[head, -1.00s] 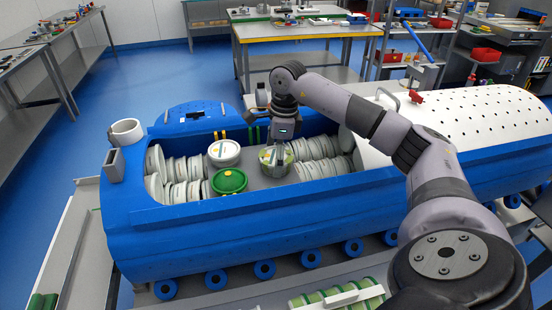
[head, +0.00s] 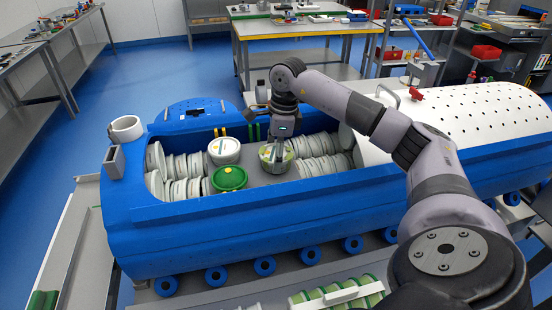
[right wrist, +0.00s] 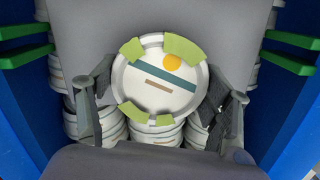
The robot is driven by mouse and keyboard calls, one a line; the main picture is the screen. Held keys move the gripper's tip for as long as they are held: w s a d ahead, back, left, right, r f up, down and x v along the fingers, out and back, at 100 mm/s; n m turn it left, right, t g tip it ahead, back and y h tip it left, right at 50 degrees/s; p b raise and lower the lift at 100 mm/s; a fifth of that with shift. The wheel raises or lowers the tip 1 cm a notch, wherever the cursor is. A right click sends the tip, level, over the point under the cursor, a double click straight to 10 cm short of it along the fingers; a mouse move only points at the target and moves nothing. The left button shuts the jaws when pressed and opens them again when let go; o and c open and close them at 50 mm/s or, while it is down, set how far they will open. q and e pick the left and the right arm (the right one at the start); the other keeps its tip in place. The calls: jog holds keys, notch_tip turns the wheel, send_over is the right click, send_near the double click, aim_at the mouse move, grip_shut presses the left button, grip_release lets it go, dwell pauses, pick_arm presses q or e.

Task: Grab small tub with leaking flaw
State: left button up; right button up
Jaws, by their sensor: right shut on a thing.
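A small white tub (right wrist: 160,78) with lime-green patches around its lid, a teal stripe, a brown stripe and an orange dot is between the fingers of my right gripper (right wrist: 159,100). The same tub shows in the head view (head: 270,160), partly covered by the gripper (head: 278,150). The gripper is shut on it from two sides, over the grey middle deck of the blue carrier (head: 240,222). I cannot tell whether it still touches the deck. A white-lidded tub (head: 224,146) and a green-lidded tub (head: 229,178) stand to its left. My left gripper is not in view.
Rows of white tubs (head: 180,166) lie on their sides left and right of the deck. The carrier's blue walls close in around the opening. Its perforated white cover (head: 480,115) is on the right.

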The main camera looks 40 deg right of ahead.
jog(key=shift+c, duration=0.7)
jog(key=shift+r, duration=0.1)
